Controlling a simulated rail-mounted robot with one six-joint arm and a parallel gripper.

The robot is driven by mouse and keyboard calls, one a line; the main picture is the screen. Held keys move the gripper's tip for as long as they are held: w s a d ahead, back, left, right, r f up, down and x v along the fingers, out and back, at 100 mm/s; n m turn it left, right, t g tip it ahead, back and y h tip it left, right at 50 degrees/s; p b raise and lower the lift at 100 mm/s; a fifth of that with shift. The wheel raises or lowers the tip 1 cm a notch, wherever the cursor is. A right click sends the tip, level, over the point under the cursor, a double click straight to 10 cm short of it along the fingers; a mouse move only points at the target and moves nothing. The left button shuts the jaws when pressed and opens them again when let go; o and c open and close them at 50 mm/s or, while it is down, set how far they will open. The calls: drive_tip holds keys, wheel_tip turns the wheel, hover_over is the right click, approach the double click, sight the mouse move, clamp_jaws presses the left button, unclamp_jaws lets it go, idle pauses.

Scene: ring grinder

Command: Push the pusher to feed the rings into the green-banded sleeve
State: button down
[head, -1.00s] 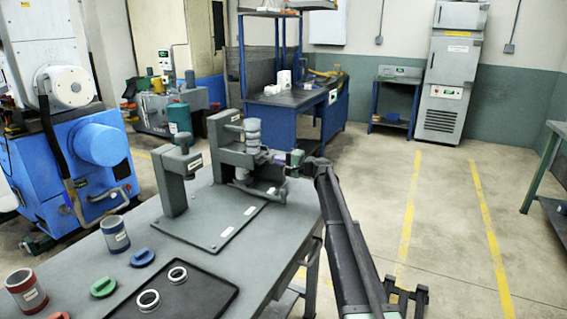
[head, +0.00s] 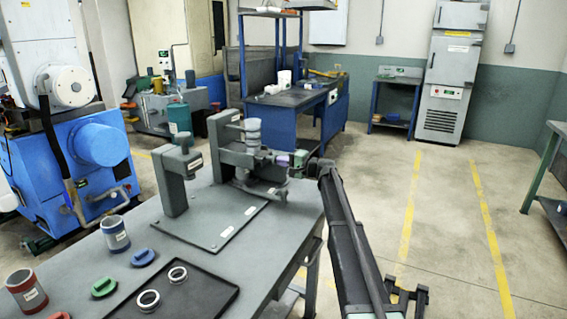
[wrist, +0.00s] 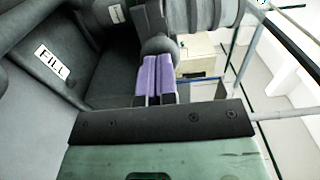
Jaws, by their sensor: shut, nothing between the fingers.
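The grey fixture (head: 228,152) at the table's far end carries a pale grey stacked cylinder (head: 253,130). Its lower part also shows at the top of the wrist view (wrist: 205,14). I cannot make out a green band on it, and no rings show there. My gripper (head: 284,160) is at the right side of the fixture. In the wrist view its purple fingers (wrist: 156,75) are shut together, empty, with their tips at a dark rounded knob (wrist: 160,45), perhaps the pusher. I cannot tell whether they touch.
Two loose rings (head: 149,299) lie on a black tray (head: 205,295) at the table's front. Red-banded (head: 27,290) and blue-banded (head: 115,235) sleeves stand left, near green (head: 104,287) and blue (head: 143,257) caps. A second grey post (head: 174,185) stands left of the fixture.

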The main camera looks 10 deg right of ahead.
drive_tip(key=shift+v, duration=2.75)
drive_tip(key=shift+v, duration=2.55)
